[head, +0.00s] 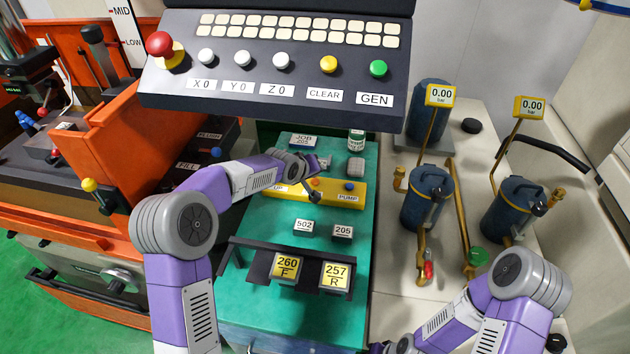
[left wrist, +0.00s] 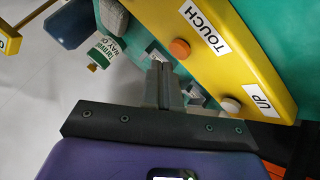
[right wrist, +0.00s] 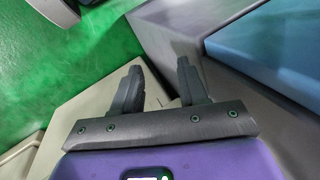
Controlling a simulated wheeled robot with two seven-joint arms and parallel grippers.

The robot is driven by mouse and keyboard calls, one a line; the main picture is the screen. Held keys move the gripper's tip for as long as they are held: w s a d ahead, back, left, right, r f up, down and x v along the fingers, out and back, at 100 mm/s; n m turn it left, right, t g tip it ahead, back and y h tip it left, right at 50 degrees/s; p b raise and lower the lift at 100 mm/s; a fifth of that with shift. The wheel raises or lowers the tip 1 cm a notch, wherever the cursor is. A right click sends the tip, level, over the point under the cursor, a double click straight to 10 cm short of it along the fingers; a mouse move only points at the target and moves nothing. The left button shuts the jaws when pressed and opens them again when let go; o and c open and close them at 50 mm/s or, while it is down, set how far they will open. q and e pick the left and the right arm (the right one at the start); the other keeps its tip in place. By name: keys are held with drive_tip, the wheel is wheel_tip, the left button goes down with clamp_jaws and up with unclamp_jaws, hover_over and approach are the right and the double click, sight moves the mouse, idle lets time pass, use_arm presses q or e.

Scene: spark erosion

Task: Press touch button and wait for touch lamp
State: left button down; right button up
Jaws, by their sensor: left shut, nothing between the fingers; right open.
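The yellow panel (head: 330,190) lies on the teal table. It carries an orange button (head: 316,183) and a blue button (head: 349,186). In the left wrist view the orange button (left wrist: 180,48) sits beside the TOUCH label (left wrist: 207,38), and a pale button (left wrist: 230,105) sits beside the UP label. My left gripper (left wrist: 165,70) is shut and empty, close to the panel's edge. Its tips appear just short of the orange button and apart from it. My right gripper (right wrist: 160,75) is open and empty, low at the front. I cannot make out a touch lamp.
A control console (head: 280,70) overhangs the back. A small bottle (head: 356,141) and a grey block (head: 355,167) stand behind the panel. Number blocks and a black rack (head: 255,265) lie in front. Blue filter vessels (head: 427,198) stand right; an orange machine (head: 130,150) stands left.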

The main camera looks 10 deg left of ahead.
sight(313, 183)
use_arm(q)
drive_tip(key=shift+f, duration=0.15)
drive_tip(key=shift+f+b, duration=0.3)
drive_tip(key=shift+b, duration=0.15)
drive_tip(key=shift+f+b, duration=0.4)
drive_tip(key=shift+f, duration=0.05)
idle(0.4)
drive_tip(key=shift+r, duration=0.1)
drive_tip(key=shift+r+p, duration=0.5)
drive_tip(key=shift+r, duration=0.25)
drive_tip(key=shift+r+p, duration=1.65)
drive_tip(key=shift+r, duration=0.95)
drive_tip(key=shift+f, duration=0.1)
